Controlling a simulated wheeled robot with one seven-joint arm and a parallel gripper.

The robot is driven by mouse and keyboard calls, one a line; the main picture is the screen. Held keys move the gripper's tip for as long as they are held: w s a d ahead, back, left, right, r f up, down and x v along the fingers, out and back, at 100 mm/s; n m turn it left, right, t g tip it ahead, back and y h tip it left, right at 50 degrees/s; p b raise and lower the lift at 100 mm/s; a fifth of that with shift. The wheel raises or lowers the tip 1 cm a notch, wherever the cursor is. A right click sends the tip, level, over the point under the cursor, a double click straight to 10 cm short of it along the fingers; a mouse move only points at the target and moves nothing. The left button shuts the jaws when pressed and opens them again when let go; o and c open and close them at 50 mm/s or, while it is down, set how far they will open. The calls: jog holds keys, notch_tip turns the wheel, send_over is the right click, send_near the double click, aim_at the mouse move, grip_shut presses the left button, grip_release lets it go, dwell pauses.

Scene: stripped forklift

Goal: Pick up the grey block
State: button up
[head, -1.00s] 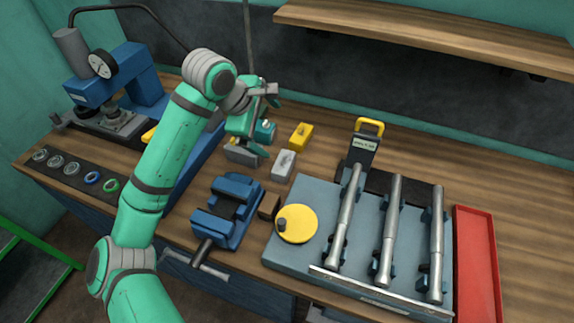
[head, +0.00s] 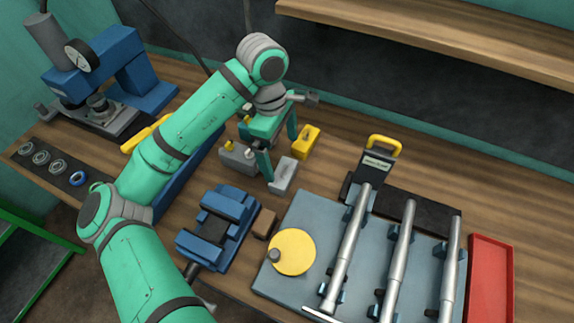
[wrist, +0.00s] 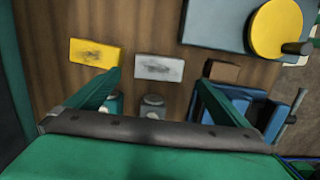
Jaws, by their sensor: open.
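The grey block (head: 284,174) lies flat on the wooden bench, just in front of the yellow block (head: 305,142). In the wrist view the grey block (wrist: 159,68) is pale with dark scuff marks, and the yellow block (wrist: 95,53) lies to its left. My gripper (head: 280,150) is open and empty over the bench, close to the grey block. In the wrist view the fingertips of my gripper (wrist: 158,80) stand wide apart, with the grey block between and slightly beyond them. I cannot tell the height gap; no contact shows.
A blue vise (head: 218,228) and a small brown block (head: 264,223) are in front. A plate with a yellow disc (head: 292,252) and several metal rods lies right, beside a red tray (head: 490,280). A darker grey piece with knobs (head: 238,157) sits left of my gripper.

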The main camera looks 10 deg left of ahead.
aim_at(284, 171)
jog(key=f, duration=0.5)
jog(key=shift+s, duration=0.3)
jog(key=shift+w+d+f, duration=0.15)
jog(key=shift+w+f, duration=0.05)
jog(key=shift+f, duration=1.1)
jog(key=shift+w+d+f, duration=0.15)
jog(key=shift+f, duration=1.15)
